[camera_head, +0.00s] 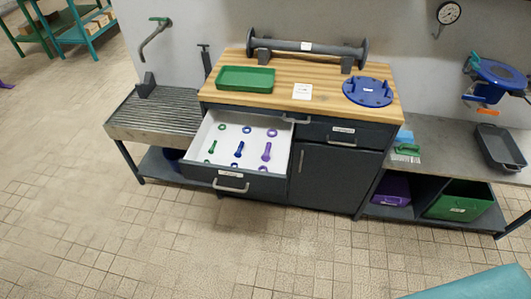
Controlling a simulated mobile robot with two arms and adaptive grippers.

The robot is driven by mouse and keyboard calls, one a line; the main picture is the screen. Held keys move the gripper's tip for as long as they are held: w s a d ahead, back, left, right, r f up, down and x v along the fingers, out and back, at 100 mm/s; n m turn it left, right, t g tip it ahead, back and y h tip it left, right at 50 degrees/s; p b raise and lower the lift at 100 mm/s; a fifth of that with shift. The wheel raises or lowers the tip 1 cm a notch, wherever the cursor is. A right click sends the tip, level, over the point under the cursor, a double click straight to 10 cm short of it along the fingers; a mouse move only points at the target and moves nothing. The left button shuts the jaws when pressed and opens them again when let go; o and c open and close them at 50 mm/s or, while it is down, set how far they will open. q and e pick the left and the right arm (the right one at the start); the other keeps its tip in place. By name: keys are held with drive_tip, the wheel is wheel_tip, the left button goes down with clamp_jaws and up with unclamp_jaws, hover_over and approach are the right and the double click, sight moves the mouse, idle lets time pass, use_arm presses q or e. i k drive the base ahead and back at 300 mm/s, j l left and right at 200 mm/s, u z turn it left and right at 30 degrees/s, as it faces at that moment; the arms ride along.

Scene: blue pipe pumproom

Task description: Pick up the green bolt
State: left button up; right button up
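The green bolt (212,147) lies in the open white-lined drawer (198,130) of the dark workbench, near the drawer's left side. A blue bolt (239,149) lies to its right, and a larger purple bolt (266,152) lies further right. Several small green, blue and purple rings or nuts lie in rows behind and in front of the bolts. Neither of my grippers is in view.
The wooden worktop (318,98) holds a green tray (246,79), a grey flanged pipe and a blue flange (368,91). A slatted grey sink table (150,115) stands left, a grey bench (440,140) right. Tiled floor in front is clear, except a teal surface (475,286) at bottom right.

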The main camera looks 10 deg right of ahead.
sight(211, 151)
drive_tip(key=z, duration=0.25)
drive_tip(key=i+j+z, duration=0.1)
drive_tip(key=j+z, duration=0.2)
drive_tip(key=i+j+z, duration=0.1)
drive_tip(key=j+z, duration=0.45)
drive_tip(key=j, duration=0.15)
drive_tip(key=i, duration=0.05)
